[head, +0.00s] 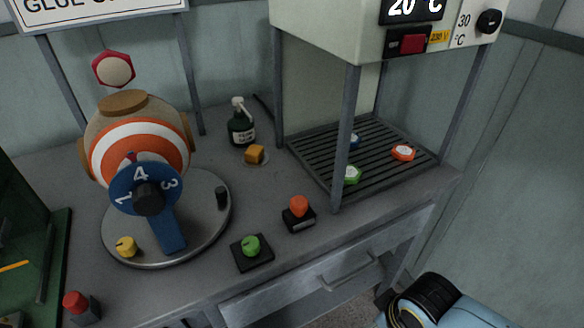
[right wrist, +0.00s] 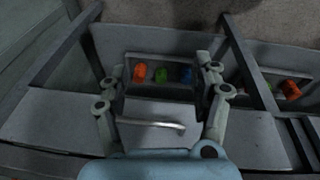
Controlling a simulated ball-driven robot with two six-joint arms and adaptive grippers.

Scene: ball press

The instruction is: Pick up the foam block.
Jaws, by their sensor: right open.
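A small orange-tan block (head: 255,154), which looks like the foam block, sits on a small round pad on the grey bench in the head view, just in front of a dark glue bottle (head: 241,122). In the right wrist view my right gripper (right wrist: 161,70) is open with nothing between its fingertips. A drawer front with a pale bar handle (right wrist: 150,123) shows between its fingers; I cannot tell how near it is. The block is not seen in that view. Part of my right arm shows at the lower right of the head view. My left gripper is not in view.
A round turntable (head: 215,212) with a striped ball machine stands left of the block. A press frame with a slatted tray (head: 310,160) stands right. A green button (head: 251,246) and an orange button (head: 299,208) sit near the front edge, above a drawer (head: 330,270).

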